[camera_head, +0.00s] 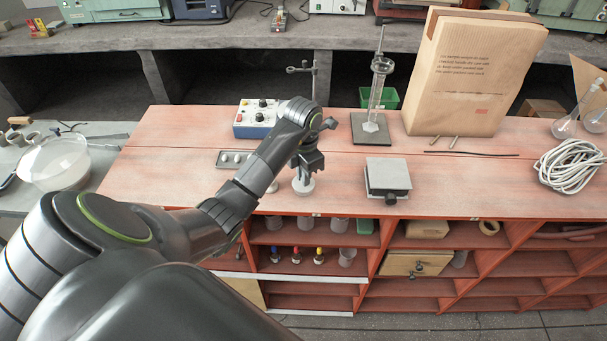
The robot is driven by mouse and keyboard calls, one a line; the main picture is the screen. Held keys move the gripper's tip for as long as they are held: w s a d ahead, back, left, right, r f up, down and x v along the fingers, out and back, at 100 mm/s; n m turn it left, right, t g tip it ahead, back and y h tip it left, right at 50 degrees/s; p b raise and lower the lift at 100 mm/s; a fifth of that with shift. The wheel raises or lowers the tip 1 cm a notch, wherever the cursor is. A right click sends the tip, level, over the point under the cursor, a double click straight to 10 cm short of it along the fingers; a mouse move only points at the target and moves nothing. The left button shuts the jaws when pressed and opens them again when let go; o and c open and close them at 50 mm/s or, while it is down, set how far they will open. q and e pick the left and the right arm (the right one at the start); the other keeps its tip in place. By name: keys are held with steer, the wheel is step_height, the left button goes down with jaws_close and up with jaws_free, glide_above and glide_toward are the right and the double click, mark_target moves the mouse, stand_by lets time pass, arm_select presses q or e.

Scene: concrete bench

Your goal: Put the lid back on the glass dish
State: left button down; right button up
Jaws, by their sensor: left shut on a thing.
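My left gripper (304,172) reaches over the front part of the red-brown bench top, fingers pointing down. It is shut on a small pale piece, which appears to be the lid (303,181). A small pale round shape (304,190) shows directly under the fingers and looks like the glass dish. At this size I cannot tell whether lid and dish touch. Another small round pale item (270,187) lies just left of it, partly covered by my left arm. My right gripper is not in view.
A grey square platform (388,176) stands to the right. A blue-and-white control box (255,119) and a grey plate with round wells (232,158) are behind my arm. A glass column on a stand (372,125), a large paper bag (468,75) and coiled white cable (568,166) stand farther right.

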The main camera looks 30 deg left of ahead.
arm_select(q)
steer(key=shift+f+b, duration=0.15)
steer(key=shift+b, duration=0.2)
stand_by(1.0)
stand_by(0.3)
steer(key=c, duration=0.9)
jaws_free()
steer(key=shift+r+p, duration=0.85)
steer(key=shift+r, duration=0.4)
steer(key=shift+r+p, duration=2.25)
steer(key=shift+r, duration=0.05)
steer(key=shift+c, duration=0.5)
